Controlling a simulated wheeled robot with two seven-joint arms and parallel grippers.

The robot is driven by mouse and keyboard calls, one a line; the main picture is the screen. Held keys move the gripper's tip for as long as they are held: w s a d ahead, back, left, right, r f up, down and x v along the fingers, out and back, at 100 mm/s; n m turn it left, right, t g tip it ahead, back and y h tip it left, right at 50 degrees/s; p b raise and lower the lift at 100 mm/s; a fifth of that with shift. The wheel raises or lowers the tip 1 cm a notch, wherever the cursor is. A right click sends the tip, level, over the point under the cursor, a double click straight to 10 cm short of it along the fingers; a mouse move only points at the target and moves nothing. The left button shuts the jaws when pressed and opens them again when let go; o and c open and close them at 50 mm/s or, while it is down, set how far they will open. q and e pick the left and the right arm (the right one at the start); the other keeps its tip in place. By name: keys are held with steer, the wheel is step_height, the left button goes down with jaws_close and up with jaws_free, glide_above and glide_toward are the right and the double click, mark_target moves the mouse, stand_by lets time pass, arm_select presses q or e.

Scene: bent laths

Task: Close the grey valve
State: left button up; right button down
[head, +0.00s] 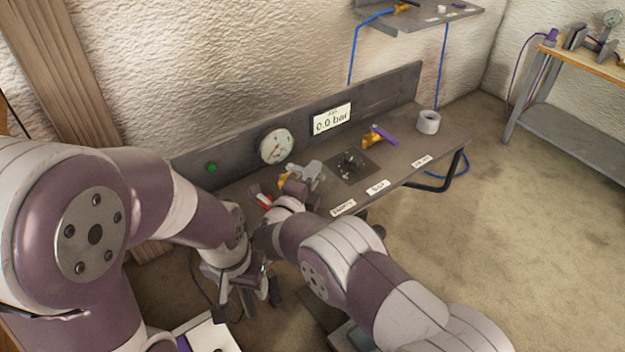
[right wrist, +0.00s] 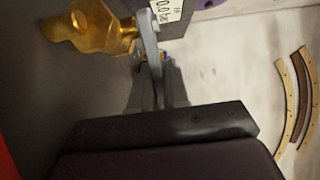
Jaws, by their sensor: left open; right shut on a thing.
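The grey valve has a brass body (right wrist: 88,24) and a grey lever handle (right wrist: 150,45), both clear in the right wrist view. In the head view its brass part (head: 284,181) shows on the bench, partly hidden by my right wrist. My right gripper (right wrist: 158,88) is shut on the grey lever, near the lever's end. In the head view my right gripper (head: 303,176) is at the bench's near left part. My left gripper (head: 258,290) is open and empty, hanging low in front of the bench, apart from the valve.
The bench (head: 440,138) carries a round gauge (head: 276,146), a display (head: 332,119) reading 0.0 bar, a purple-handled brass valve (head: 379,136) and a grey ring (head: 428,122). A red handle (head: 263,201) lies close to my right wrist. Curved laths (right wrist: 300,98) show at right in the wrist view.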

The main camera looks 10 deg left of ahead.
steer(key=shift+f, duration=0.1)
stand_by(0.3)
steer(key=c, duration=1.2)
jaws_free()
